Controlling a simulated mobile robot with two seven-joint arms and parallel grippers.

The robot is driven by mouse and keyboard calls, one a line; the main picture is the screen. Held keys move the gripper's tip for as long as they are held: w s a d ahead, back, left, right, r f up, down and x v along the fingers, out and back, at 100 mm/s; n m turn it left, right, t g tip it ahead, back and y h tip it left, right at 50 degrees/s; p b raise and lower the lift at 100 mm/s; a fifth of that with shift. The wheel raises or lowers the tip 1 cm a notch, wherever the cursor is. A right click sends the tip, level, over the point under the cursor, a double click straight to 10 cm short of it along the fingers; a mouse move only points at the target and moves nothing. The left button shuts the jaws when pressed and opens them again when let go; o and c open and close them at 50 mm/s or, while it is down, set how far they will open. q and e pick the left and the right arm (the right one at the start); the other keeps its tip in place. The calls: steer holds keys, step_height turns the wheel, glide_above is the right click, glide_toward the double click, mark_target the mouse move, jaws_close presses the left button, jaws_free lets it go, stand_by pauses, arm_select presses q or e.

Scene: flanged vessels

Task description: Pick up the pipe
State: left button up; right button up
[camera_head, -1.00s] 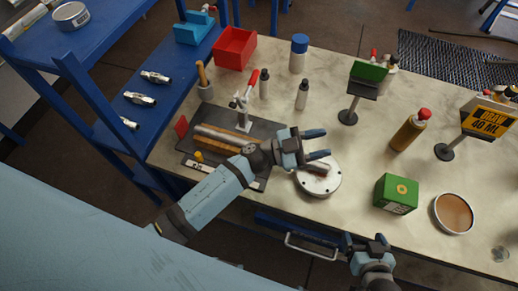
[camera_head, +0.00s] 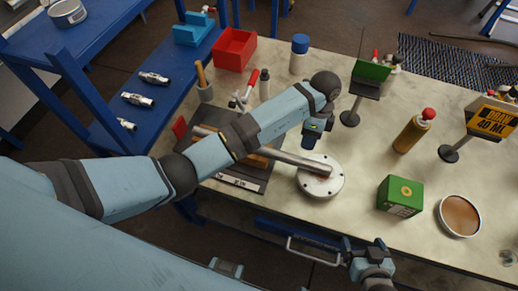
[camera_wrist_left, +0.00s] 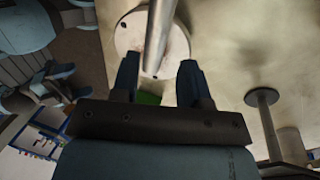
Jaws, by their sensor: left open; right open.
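The grey metal pipe (camera_head: 290,157) lies slanting from the dark fixture plate (camera_head: 240,181) to the round white flanged disc (camera_head: 322,181), its right end over the disc. Its middle is hidden under my left arm. My left gripper (camera_head: 311,136) is open, pointing down just behind the pipe's right part. In the left wrist view the pipe (camera_wrist_left: 160,35) runs between the two open fingers (camera_wrist_left: 159,68) and over the disc (camera_wrist_left: 128,35); I cannot tell whether they touch it. My right gripper (camera_head: 368,250) is open and empty at the table's front edge.
A green box (camera_head: 400,196), a tan round dish (camera_head: 459,215) and an amber bottle (camera_head: 415,131) stand to the right. A green sign on a stand (camera_head: 370,72) is close to my left wrist. A red bin (camera_head: 235,49) stands at the back left.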

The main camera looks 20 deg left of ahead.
mark_target(304, 159)
arm_select(q)
steer(key=p+x, duration=0.1)
steer(key=x, duration=0.8)
steer(key=shift+s+d, duration=0.15)
steer(key=shift+c, duration=0.4)
jaws_close()
